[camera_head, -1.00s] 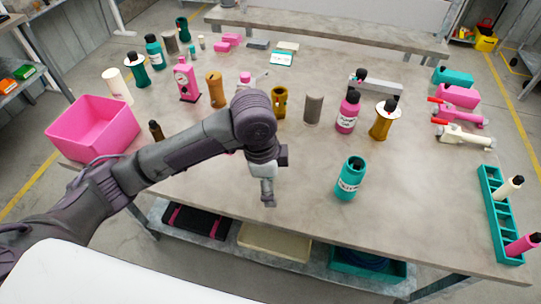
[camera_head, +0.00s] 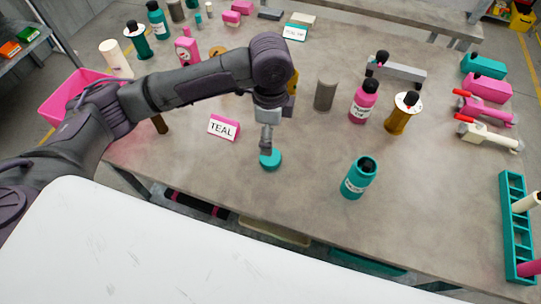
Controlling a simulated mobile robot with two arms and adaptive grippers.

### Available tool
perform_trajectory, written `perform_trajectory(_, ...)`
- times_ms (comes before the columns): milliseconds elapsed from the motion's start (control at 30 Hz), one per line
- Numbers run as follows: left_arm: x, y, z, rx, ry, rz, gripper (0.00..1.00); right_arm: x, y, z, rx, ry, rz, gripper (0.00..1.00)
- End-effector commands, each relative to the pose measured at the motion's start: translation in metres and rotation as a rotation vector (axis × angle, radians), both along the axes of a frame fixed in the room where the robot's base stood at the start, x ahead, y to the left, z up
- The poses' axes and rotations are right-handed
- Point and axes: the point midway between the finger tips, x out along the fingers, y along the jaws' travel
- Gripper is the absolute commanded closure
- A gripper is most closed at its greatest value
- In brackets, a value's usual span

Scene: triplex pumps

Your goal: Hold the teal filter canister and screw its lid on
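My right gripper is not in view.
A pink bottle (camera_head: 364,101), a yellow-brown canister (camera_head: 402,113) and a grey cylinder (camera_head: 325,94) stand behind the teal canister. A teal rack (camera_head: 517,238) is at the right edge. The table between lid and canister is clear.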

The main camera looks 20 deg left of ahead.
Motion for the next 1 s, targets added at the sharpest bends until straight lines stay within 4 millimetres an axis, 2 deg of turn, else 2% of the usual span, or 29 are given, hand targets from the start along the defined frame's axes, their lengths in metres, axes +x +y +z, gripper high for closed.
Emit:
perform_trajectory(100,-0.001,0.000,-0.025,0.000,0.004,0.001,0.10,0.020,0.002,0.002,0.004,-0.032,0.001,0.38)
perform_trajectory(200,0.000,0.000,-0.040,0.001,0.003,0.001,0.10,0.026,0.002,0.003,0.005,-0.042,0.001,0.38)
perform_trajectory(333,0.000,0.000,-0.051,0.000,-0.001,0.001,0.10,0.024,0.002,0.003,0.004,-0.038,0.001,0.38)
perform_trajectory(733,0.000,0.000,-0.056,0.001,0.001,0.000,0.10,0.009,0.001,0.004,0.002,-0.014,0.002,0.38)
perform_trajectory(1000,0.003,0.000,-0.095,0.000,0.001,0.000,0.10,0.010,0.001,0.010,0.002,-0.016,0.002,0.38)
